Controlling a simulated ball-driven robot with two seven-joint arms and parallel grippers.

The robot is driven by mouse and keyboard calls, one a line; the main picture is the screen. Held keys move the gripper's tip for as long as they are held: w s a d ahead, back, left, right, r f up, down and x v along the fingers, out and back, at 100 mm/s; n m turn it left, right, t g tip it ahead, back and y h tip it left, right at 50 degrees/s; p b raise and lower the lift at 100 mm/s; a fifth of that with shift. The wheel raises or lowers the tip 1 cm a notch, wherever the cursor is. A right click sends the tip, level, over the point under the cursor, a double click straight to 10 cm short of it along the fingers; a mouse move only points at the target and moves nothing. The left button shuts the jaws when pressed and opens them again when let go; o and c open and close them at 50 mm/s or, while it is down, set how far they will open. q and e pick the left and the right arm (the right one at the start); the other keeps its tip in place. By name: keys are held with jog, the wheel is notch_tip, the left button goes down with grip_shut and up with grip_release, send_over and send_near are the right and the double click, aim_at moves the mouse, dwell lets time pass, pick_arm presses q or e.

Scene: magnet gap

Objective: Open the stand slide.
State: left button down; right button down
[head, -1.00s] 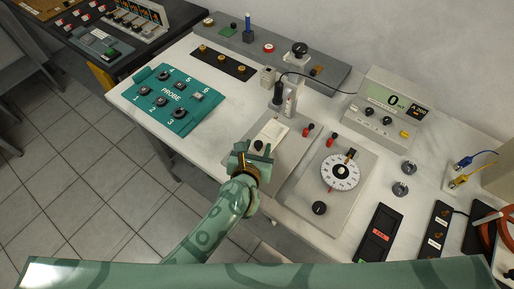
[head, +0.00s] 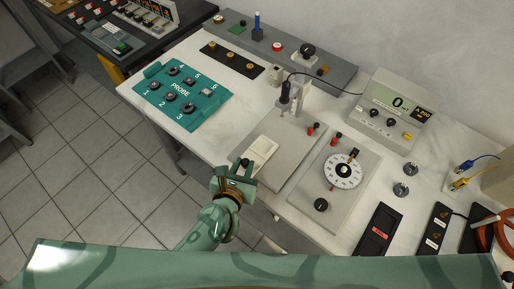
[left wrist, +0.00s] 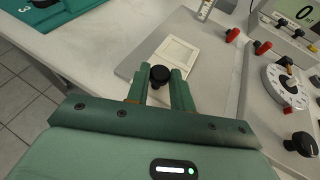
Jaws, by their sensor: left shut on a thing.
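The stand slide (head: 261,148) is a cream plate with a raised rim, lying on the grey stand base (head: 297,148). It sits at the front-left part of the base, away from the upright post (head: 302,98). My left gripper (head: 241,170) is at the slide's front end. In the left wrist view, its two green fingers are shut on the slide's black knob (left wrist: 160,74), with the cream slide (left wrist: 178,54) just beyond. The slide looks empty. My right gripper is not in view.
A dial box (head: 333,190) stands close to the right of the stand. A teal probe panel (head: 183,95) lies to the left, and a meter (head: 392,108) stands behind right. Red terminals (head: 313,129) rise at the base's right edge. The table's front edge is near my gripper.

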pick_arm(q)
jog(key=shift+s+a, duration=0.7)
jog(key=shift+s, duration=0.35)
jog(key=c, duration=1.3)
grip_release()
jog(key=shift+o, duration=0.2)
jog(key=v, duration=1.6)
jog(key=shift+s+a, duration=0.1)
jog(key=shift+s, duration=0.05)
